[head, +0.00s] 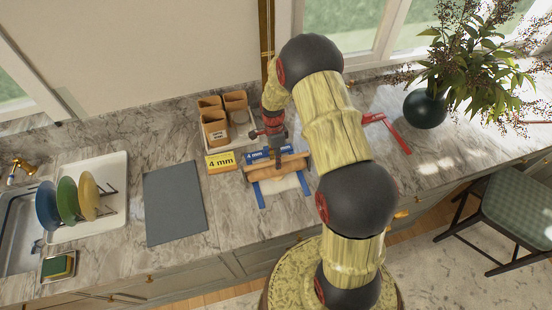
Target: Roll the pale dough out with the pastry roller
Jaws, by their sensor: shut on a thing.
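The wooden pastry roller (292,164) lies crosswise over the pale dough (280,185), which shows as a flat light patch in front of it. Two blue guide strips, a left one (259,194) and a right one (304,184), run on either side of the dough. My gripper (277,163) points down from above and is shut on the pastry roller near its middle. The fingertips are small and partly dark against the wood. I cannot tell whether the roller touches the dough, and the dough behind the roller is hidden.
A yellow "4 mm" card (221,161) lies left of the roller. Behind it stands a tray (241,142) with brown canisters (215,131). A grey board (174,203), a dish rack with plates (78,200) and a sink are further left. A dark vase (425,109) stands right.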

